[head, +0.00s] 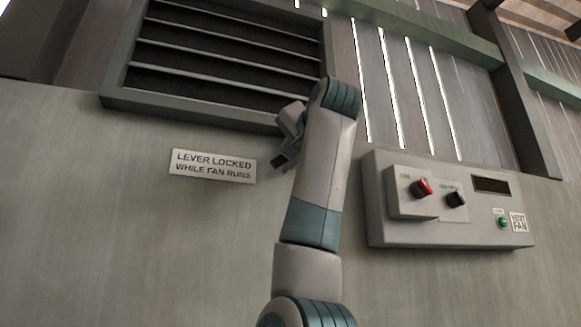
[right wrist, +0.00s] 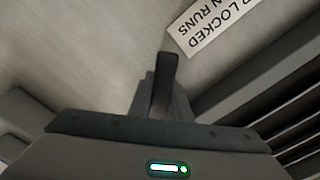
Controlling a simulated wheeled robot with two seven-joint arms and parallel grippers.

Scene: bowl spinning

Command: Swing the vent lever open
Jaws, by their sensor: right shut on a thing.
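The louvered vent (head: 115,100) is on the wall at the upper left of the head view, its dark slats showing gaps between them. My right arm rises through the middle of the head view, with its right gripper (head: 279,160) at the vent's lower right corner, right of the sign. The right gripper is shut on the vent lever, which is mostly hidden by the gripper and arm in the head view. In the right wrist view a dark upright bar (right wrist: 165,80) stands at the jaws; I cannot tell finger from lever there. My left gripper is not in view.
A sign (head: 213,166) reads "LEVER LOCKED WHILE FAN RUNS"; it also shows in the right wrist view (right wrist: 215,22). A control box (head: 440,235) with a red knob (head: 421,188), a black knob (head: 455,199), a dark display and a green button (head: 502,222) is to the right.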

